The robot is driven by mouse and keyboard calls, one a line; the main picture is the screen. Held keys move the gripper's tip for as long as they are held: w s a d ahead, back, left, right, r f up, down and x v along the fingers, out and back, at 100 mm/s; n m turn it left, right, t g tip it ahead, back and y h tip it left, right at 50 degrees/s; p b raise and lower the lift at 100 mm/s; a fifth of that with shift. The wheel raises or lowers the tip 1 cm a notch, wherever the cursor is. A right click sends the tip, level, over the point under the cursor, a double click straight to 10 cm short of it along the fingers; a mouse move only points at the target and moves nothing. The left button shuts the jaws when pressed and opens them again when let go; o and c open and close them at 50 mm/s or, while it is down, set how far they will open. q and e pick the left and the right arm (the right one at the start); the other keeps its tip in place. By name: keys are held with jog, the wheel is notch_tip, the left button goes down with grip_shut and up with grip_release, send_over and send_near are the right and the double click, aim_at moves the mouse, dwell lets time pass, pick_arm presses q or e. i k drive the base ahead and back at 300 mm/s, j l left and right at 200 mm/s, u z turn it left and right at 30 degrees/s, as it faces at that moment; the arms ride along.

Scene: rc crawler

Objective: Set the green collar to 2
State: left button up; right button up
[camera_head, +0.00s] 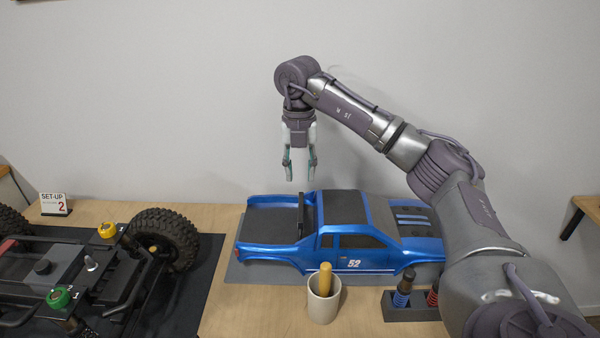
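The green collar (59,298) sits on top of a shock at the near side of the black crawler chassis (40,265), at the left. Any marks on it are too small to read. A set-up card (54,204) showing a red 2 stands at the back left of the bench. My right gripper (299,175) points down above the rear of the blue truck body, well right of the green collar. Its fingers are apart with nothing between them. My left gripper is not in the picture.
A yellow collar (107,230) sits on the chassis near a big black tyre (165,239). The blue truck body (345,240) lies at the middle. A cup (323,300) with a wooden-handled tool and a dark holder (408,309) with shocks stand in front.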

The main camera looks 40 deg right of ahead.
aim_at(65, 298)
jog(key=k+j, duration=1.6)
jog(key=j, duration=0.15)
